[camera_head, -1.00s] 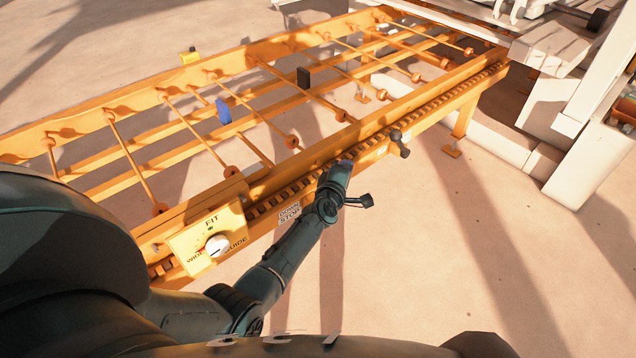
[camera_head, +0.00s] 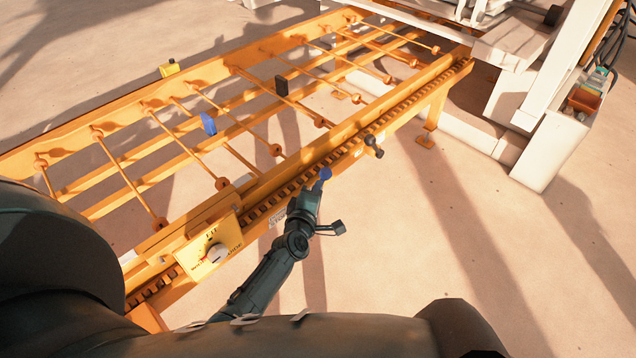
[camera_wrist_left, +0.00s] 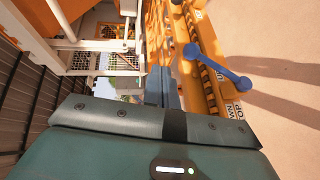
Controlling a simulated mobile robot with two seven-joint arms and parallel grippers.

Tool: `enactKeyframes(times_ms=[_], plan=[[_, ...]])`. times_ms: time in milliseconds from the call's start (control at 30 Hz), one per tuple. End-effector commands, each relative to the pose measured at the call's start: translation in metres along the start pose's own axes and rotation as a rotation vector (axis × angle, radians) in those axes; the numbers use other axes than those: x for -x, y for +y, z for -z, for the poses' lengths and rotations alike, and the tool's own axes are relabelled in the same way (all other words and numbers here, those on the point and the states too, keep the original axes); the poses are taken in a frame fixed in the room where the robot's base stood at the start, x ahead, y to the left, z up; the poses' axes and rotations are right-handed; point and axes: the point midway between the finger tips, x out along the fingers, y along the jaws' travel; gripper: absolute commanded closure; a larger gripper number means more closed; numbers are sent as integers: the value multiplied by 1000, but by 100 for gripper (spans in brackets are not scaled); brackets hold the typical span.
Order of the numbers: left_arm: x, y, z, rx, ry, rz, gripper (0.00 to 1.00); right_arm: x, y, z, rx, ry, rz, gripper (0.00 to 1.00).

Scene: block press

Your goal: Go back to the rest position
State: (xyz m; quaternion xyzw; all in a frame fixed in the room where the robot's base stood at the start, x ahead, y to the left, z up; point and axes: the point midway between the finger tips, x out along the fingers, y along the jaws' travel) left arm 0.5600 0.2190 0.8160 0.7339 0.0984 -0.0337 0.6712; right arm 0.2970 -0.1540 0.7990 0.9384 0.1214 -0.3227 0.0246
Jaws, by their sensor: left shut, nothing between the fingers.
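My left gripper (camera_head: 323,175) has blue fingertips and is shut with nothing in it. It is over the near side of the orange roller frame (camera_head: 262,187), close to the toothed rail. A two-knobbed handle (camera_head: 373,146) sticks out from the frame to the right of the gripper, with a gap between them. In the left wrist view, the shut blue fingers (camera_wrist_left: 161,88) point along the frame, and the handle (camera_wrist_left: 217,67) looks blue to their right. My right gripper is not in view.
A yellow dial panel (camera_head: 210,252) is on the frame's near left side. Blue (camera_head: 208,123) and black (camera_head: 281,85) paddles stand among the rods. White machinery (camera_head: 549,151) stands at the right. The sandy floor before it is clear.

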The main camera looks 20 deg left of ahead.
Motion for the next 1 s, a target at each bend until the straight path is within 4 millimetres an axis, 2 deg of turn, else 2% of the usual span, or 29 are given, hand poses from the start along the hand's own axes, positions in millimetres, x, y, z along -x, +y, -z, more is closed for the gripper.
enactKeyframes(times_ms=[467, 633, 767, 900, 1000], plan=[[0, -1, 0, -3, -1, 1, 100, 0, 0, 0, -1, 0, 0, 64], [13, 2, -11, -113, -97, 23, 100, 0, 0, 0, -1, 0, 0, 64], [48, 4, -31, -361, -287, 80, 100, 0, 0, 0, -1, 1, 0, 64], [108, -1, -45, -705, -513, 178, 100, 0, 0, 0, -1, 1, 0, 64], [154, -5, -42, -932, -650, 261, 100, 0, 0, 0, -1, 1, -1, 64]])
